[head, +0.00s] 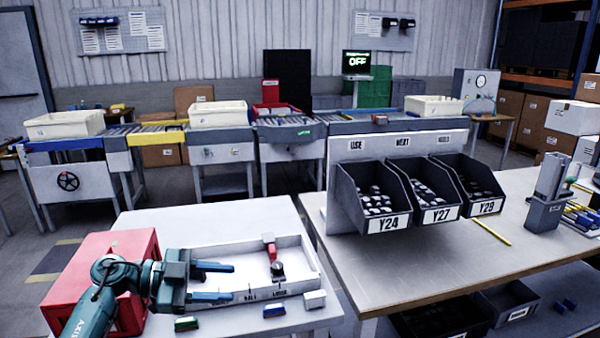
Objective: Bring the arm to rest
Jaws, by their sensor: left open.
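My left arm comes in from the lower left, past a red box (128,250). The fingers are over the left part of a shallow white tray (308,262) on the white table. A small dark knob-like piece (277,270) and a red piece (269,240) are at the tray, right of the fingertips and apart from them. Lettering on the tray's front is partly hidden by the gripper. My right gripper is not in view.
Green (187,324), blue (274,311) and white (315,299) blocks lie before the tray. Black bins Y24 (388,224), Y27 (440,215) and Y29 (487,207) stand at the right table. A grey device (546,210) stands farther right. The white table behind the tray is clear.

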